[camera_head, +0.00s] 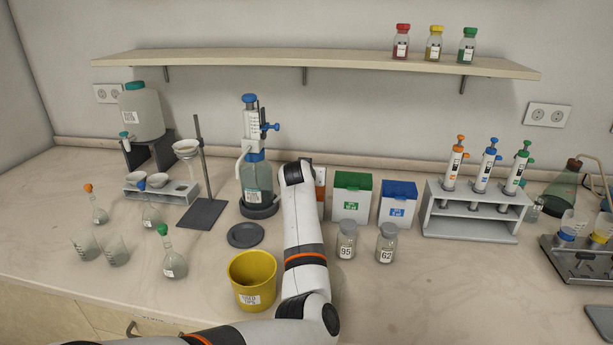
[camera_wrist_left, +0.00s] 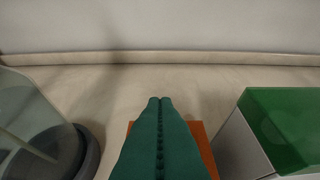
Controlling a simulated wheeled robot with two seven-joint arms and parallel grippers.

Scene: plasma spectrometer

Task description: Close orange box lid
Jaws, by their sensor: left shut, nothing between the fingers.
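The orange box shows in the head view only as a narrow orange strip (camera_head: 320,209) just right of my left arm, which hides the rest. In the left wrist view, an orange surface (camera_wrist_left: 203,143) shows on both sides of the fingers. I cannot tell whether its lid is open or closed. My left gripper (camera_wrist_left: 160,100), with long green fingers, is shut and empty, in front of or over the orange box. Whether the fingers touch it is unclear. In the head view the gripper is hidden behind my own arm. My right gripper is not in view.
The green-lidded box (camera_head: 352,190) stands right of the orange box, with the blue-lidded box (camera_head: 398,202) beyond. The bottle dispenser (camera_head: 256,178) stands close on the left. Jars 95 (camera_head: 346,246) and 62 (camera_head: 386,248) and a yellow cup (camera_head: 253,283) stand nearer the front.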

